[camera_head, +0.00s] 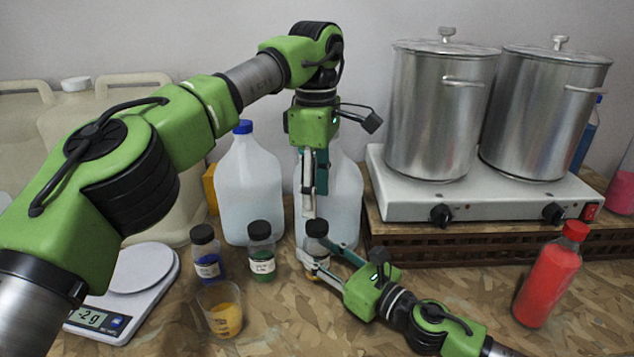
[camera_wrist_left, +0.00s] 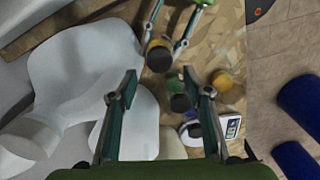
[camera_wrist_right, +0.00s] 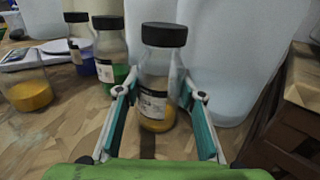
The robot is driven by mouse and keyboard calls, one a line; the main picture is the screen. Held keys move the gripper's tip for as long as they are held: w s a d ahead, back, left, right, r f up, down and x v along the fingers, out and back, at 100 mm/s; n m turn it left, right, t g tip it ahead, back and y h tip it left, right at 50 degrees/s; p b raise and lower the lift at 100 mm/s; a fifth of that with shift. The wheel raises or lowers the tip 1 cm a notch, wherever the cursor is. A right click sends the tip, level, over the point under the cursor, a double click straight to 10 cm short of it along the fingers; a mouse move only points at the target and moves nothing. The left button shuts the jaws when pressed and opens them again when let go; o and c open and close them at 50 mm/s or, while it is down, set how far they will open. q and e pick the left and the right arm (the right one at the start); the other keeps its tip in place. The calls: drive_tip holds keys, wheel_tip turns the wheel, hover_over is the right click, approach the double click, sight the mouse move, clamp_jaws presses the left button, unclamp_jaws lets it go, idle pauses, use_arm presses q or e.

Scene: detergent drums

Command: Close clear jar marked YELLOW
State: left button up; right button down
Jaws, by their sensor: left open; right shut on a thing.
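A clear jar (camera_wrist_right: 155,85) with yellow contents and a pale label stands upright on the table. I cannot read its label. A black lid (camera_wrist_right: 164,35) sits on its mouth; I cannot tell how tight it is. My right gripper (camera_wrist_right: 159,97) is shut on the jar's body, one finger on each side; in the head view its fingers partly hide the jar. My left gripper (camera_head: 314,203) points down above the lid (camera_head: 317,227), open and empty, apart from it. In the left wrist view the lid (camera_wrist_left: 159,58) shows beyond the open fingers.
Beside the jar stand a green-filled jar (camera_head: 261,252) and a blue-filled jar (camera_head: 207,254), both black-lidded. A beaker of yellow powder (camera_head: 222,312) and a scale (camera_head: 143,280) are left. Large jugs (camera_head: 249,190) stand close behind. A red bottle (camera_head: 549,278) stands right.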

use_arm(q)
drive_tip(key=n, duration=0.4)
drive_tip(key=shift+r, duration=0.15)
drive_tip(key=n, duration=0.3)
drive_tip(key=shift+r+n, duration=0.15)
drive_tip(key=shift+n, duration=0.15)
drive_tip(key=n, duration=0.3)
drive_tip(key=shift+r+n, duration=0.1)
drive_tip(key=shift+n, duration=0.3)
drive_tip(key=n, duration=0.3)
drive_tip(key=shift+r+n, duration=0.1)
drive_tip(key=shift+n, duration=0.2)
drive_tip(key=n, duration=0.3)
drive_tip(key=shift+r+n, duration=0.15)
drive_tip(key=shift+n, duration=0.25)
drive_tip(key=n, duration=0.3)
drive_tip(key=shift+r+n, duration=0.1)
drive_tip(key=shift+n, duration=0.2)
drive_tip(key=n, duration=0.3)
drive_tip(key=shift+r, duration=0.1)
drive_tip(key=n, duration=0.5)
drive_tip(key=shift+d+r, duration=0.1)
drive_tip(key=shift+r, duration=0.05)
